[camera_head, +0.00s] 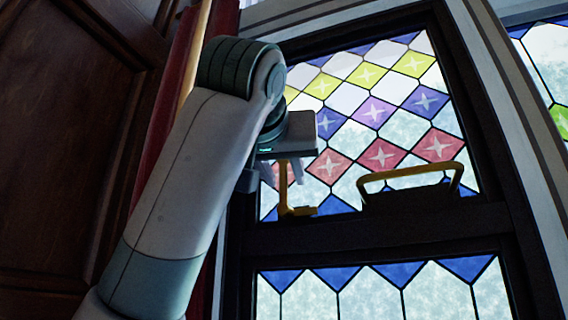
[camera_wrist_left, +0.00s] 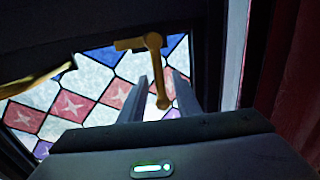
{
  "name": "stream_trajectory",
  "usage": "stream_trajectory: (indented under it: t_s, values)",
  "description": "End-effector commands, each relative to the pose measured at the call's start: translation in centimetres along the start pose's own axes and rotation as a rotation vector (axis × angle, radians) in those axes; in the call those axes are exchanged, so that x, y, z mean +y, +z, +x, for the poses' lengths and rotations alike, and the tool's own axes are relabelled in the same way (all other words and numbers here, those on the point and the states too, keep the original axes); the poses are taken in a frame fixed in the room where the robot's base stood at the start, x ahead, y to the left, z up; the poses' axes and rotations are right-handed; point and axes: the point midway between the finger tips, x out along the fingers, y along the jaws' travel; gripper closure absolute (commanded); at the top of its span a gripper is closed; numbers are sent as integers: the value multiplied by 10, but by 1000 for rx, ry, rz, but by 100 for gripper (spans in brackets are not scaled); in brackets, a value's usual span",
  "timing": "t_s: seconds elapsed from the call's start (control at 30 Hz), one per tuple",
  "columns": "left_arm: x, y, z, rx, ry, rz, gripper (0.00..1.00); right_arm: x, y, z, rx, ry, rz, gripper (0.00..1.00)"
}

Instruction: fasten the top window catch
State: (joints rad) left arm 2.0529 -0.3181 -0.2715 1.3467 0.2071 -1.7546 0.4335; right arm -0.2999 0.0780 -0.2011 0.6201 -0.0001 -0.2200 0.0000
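The brass window catch (camera_head: 284,189) is at the lower left of the upper stained-glass pane in the head view. Its lever stands upright from a short base on the dark frame rail. My left gripper (camera_head: 283,178) is at the lever from above, its two fingers pointing down. In the left wrist view the catch (camera_wrist_left: 154,62) shows its lever and rounded end between the two fingers of the left gripper (camera_wrist_left: 160,77). The fingers are apart, with gaps seen beside the lever; whether either touches it I cannot tell. My right gripper is not in view.
A brass pull handle (camera_head: 411,172) is on the same rail to the right of the catch, and shows in the left wrist view (camera_wrist_left: 36,80). Dark wood panelling (camera_head: 60,150) and a red curtain (camera_head: 174,105) are at the left. A lower pane (camera_head: 380,292) is below the rail.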

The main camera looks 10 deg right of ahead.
Motion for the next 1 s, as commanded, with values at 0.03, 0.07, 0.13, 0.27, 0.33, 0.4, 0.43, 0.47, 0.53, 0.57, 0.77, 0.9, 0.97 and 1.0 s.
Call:
stream_trajectory:
  t_s: [0.03,0.07,0.13,0.27,0.33,0.4,0.43,0.47,0.53,0.57,0.77,0.9,0.97,1.0]
  values:
    - [0,-1,2,0,0,0,70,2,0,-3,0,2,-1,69]
    - [0,-1,4,0,0,0,70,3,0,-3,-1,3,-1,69]
    - [0,0,5,1,0,0,70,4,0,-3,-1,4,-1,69]
    - [0,0,5,1,0,0,70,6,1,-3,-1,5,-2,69]
    - [0,0,5,1,0,0,70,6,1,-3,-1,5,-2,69]
    - [0,0,5,1,0,0,72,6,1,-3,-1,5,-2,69]
    - [0,0,5,1,0,0,79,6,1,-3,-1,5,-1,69]
    - [0,0,5,1,0,0,87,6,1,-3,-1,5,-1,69]
    - [0,0,5,0,0,0,100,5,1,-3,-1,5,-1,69]
    - [0,0,5,1,0,0,100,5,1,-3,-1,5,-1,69]
    - [0,0,5,1,0,2,100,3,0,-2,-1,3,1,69]
    - [-1,1,5,4,-1,15,100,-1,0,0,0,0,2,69]
    - [-2,1,5,7,-1,27,100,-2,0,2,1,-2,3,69]
    - [-2,2,5,9,-2,39,100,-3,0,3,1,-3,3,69]
